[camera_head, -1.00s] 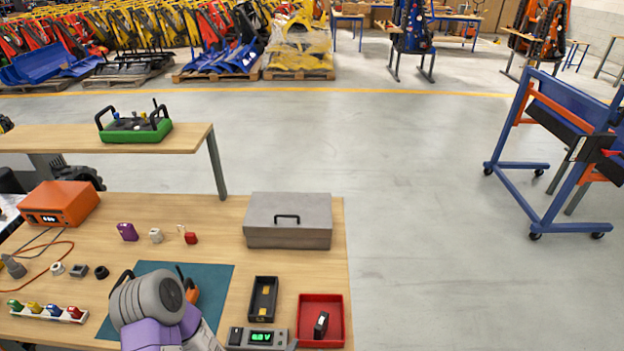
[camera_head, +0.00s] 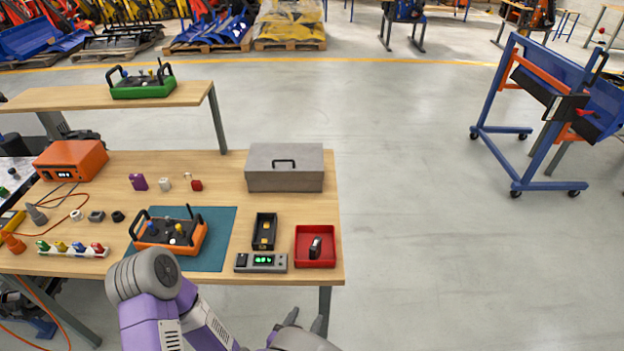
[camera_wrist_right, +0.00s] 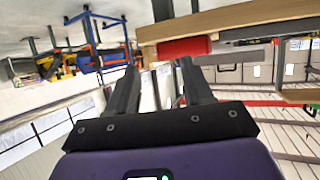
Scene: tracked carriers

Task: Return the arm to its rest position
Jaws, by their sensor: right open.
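My right gripper (camera_head: 305,321) is low at the bottom edge of the head view, in front of the workbench (camera_head: 90,264) and off its top. Its two fingers are apart with nothing between them. In the right wrist view the gripper (camera_wrist_right: 159,75) is open and empty, with the bench edge and the red tray beyond it. My purple and grey arm crosses the lower middle of the head view. The orange control box (camera_head: 153,233) sits on the teal mat (camera_head: 221,226). My left gripper does not show.
The red tray (camera_head: 328,232), black bin (camera_head: 273,232), meter (camera_head: 246,263) and grey case (camera_head: 300,181) stand on the bench's right side. An orange unit (camera_head: 80,158) is at the back left. Open floor lies to the right, before a blue wheeled frame (camera_head: 512,184).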

